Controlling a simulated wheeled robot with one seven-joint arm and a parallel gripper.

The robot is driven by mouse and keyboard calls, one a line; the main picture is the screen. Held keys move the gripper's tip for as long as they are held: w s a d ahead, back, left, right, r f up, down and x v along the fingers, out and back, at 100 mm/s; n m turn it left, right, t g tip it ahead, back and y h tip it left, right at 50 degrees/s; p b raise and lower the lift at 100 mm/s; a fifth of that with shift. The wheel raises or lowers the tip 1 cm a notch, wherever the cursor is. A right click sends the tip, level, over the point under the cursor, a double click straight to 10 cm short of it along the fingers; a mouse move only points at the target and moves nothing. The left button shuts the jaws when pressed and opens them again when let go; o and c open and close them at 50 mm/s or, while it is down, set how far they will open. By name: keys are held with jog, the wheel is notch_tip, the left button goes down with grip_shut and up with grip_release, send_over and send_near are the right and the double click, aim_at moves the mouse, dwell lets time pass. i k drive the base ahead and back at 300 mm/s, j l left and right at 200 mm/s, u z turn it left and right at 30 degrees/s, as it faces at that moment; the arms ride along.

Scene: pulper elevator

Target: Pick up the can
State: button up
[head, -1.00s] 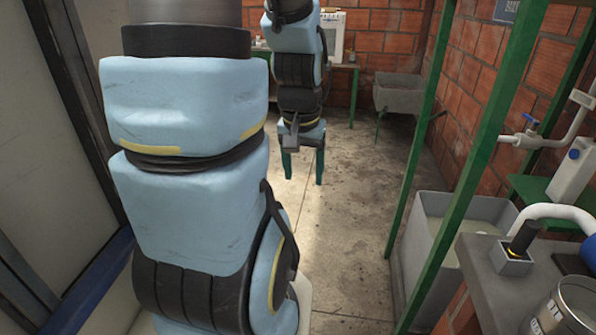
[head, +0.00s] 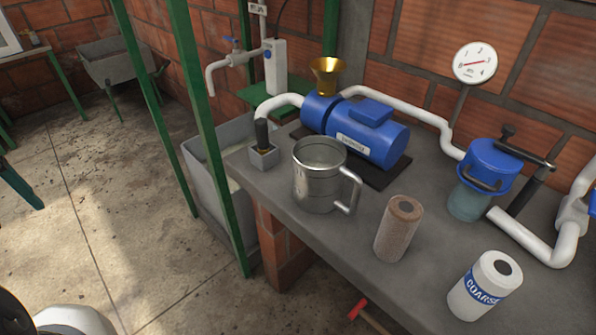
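A grey metal can with a side handle (head: 318,178), like a large mug, stands upright and open-topped on the grey counter (head: 345,232), near its front edge. Its handle points right. A white cylinder labelled "COARSE" (head: 484,287), with a dark round hole in its top, stands on the counter at the lower right. A brown ribbed cylinder (head: 397,230) with a hole in its top stands between them. Nothing is touching the metal can. My gripper is out of view.
A blue pump (head: 368,137) with white pipes and a brass funnel (head: 327,76) stands behind the can. A blue-topped filter housing (head: 487,170) is at right. Green posts (head: 203,115) and a grey tank (head: 225,190) border the counter's left end. Open floor (head: 110,210) lies left.

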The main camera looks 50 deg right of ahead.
aim_at(328, 182)
jog(key=i+z, duration=0.2)
jog(key=z, duration=0.2)
jog(key=i+z, duration=0.2)
jog(key=z, duration=0.2)
jog(key=i+z, duration=0.2)
jog(key=z, duration=0.2)
